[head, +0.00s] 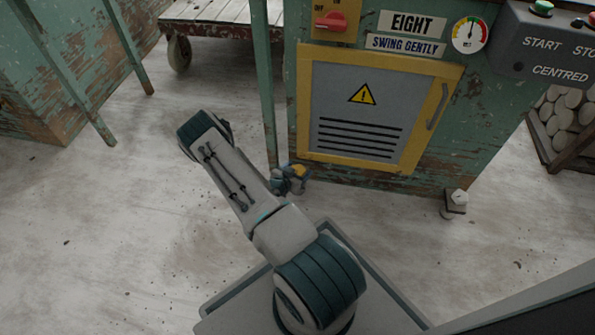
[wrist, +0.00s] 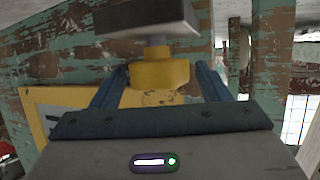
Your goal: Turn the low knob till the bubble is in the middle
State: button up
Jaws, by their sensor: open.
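The low knob is a yellow collar (wrist: 152,74) on a short grey stem, between my fingers in the wrist view. In the head view the yellow knob (head: 299,172) sits low at the cabinet's near left corner, just above the floor. My gripper (wrist: 162,84) is open, with one blue finger on each side of the knob. Whether either finger touches it I cannot tell. In the head view my gripper (head: 283,182) is small and partly behind my arm. No bubble level can be made out in either view.
A grey foot block (wrist: 132,28) joins the stem in the wrist view. A worn green cabinet (head: 477,110) with a yellow-framed door (head: 308,110) stands behind the knob. Another foot (head: 457,200) is at its right corner. A green post (head: 265,90) stands close left.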

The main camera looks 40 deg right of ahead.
jog(key=c, duration=1)
jog(key=shift+r+n+t+p, duration=0.1)
jog(key=shift+n+t+p, duration=0.2)
jog(key=shift+n+p, duration=0.1)
jog(key=n+t+y+p, duration=0.2)
jog(key=n+t, duration=0.1)
jog(key=shift+s+n+t+y+p, duration=0.15)
jog(key=shift+n+t+y+p, duration=0.15)
jog(key=shift+y+p, duration=0.1)
jog(key=shift+n+t+y+p, duration=1.35)
jog(key=shift+n+t+y, duration=0.25)
jog(key=shift+n+y, duration=0.6)
jog(key=shift+n, duration=0.3)
